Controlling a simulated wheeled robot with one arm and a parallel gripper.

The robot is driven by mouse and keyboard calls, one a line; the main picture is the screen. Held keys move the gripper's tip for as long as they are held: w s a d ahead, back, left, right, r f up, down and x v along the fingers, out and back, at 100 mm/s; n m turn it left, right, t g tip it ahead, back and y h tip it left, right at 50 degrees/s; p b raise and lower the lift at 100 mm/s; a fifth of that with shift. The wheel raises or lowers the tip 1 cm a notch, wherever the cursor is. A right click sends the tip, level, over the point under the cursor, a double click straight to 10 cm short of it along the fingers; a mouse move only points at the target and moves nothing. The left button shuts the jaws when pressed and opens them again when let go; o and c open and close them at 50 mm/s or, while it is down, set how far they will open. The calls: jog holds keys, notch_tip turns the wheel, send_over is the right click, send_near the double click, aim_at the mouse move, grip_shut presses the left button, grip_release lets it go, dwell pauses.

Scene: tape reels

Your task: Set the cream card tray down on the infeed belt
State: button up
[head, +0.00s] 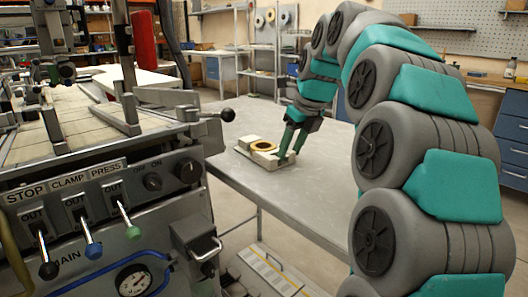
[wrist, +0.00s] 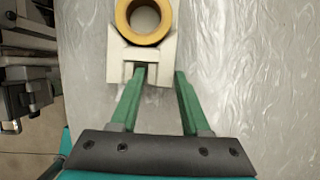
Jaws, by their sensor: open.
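The cream card tray (head: 265,159) lies flat on the grey metal table, with a yellow-brown reel (head: 264,146) on it. In the wrist view the tray (wrist: 117,66) is ahead of my gripper (wrist: 160,70), and the reel (wrist: 124,30) is cut by the top edge. My gripper (head: 288,157) is open, low at the tray's near right end. Its left finger tip overlaps the tray's near block in the wrist view; its right finger is over bare table. I cannot tell whether they touch. A pale slatted surface, perhaps the infeed belt (head: 85,118), tops the machine at left.
The machine (head: 110,210) with levers, knobs and a gauge stands left of the table. A clamp bar with a black knob (head: 227,115) sticks out toward the table. The table (head: 300,195) is otherwise largely bare. Shelves and blue drawers (head: 513,140) stand behind.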

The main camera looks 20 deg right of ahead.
jog(key=shift+w+f, duration=0.1)
jog(key=shift+f, duration=0.15)
grip_shut()
dwell(0.3)
